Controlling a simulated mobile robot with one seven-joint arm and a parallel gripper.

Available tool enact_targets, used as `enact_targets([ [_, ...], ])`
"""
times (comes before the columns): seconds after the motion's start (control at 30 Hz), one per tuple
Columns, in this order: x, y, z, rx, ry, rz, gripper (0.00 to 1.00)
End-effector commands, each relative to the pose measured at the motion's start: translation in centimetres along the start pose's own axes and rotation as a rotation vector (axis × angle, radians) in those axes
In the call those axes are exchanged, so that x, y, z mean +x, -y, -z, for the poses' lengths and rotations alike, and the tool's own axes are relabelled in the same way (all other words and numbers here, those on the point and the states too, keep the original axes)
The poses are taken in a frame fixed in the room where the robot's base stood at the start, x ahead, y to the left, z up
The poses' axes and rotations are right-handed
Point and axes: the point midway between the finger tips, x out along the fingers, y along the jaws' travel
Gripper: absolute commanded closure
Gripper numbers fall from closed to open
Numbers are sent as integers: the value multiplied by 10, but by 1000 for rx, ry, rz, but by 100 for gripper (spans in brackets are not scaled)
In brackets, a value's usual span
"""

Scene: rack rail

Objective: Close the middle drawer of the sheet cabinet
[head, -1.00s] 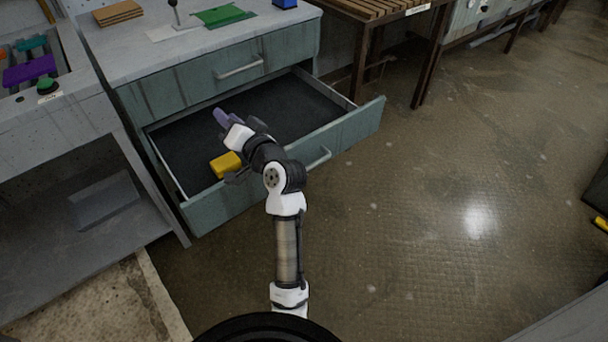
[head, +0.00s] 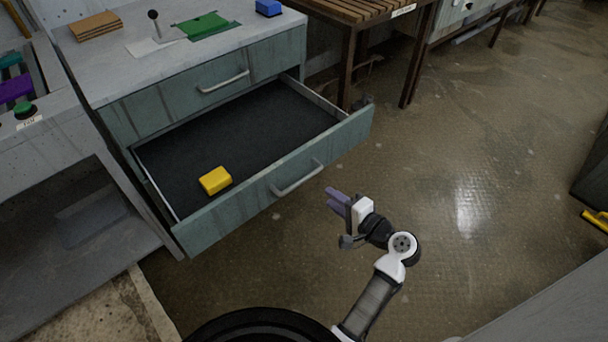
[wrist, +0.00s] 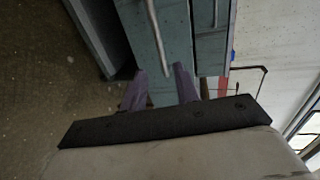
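The sheet cabinet's middle drawer (head: 255,182) stands pulled out, with a teal front, a silver bar handle (head: 298,178) and a dark lining. A yellow block (head: 215,180) lies inside near the front left. My gripper (head: 335,199) is in front of the drawer, just right of the handle, with its purple fingers pointing left toward it. It appears apart from the drawer front. In the wrist view the two fingers (wrist: 160,88) are spread with nothing between them, and the teal drawer front (wrist: 145,52) and a handle (wrist: 157,35) show beyond.
The top drawer (head: 205,85) is shut. A green sheet (head: 203,25), a blue block (head: 268,7) and brown boards (head: 96,26) lie on the cabinet top. A grey bench (head: 60,130) stands left and a slatted wooden table (head: 365,12) behind. The floor at right is mostly clear.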

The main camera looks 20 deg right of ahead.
Motion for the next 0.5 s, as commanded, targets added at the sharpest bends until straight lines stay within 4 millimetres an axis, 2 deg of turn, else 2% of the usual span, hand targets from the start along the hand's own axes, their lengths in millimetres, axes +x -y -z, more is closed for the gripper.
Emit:
enact_targets([
  [0.3, 68, 2, -1, -2, 4, -1, 70],
  [0.5, 103, 1, 0, -3, 2, -2, 70],
])
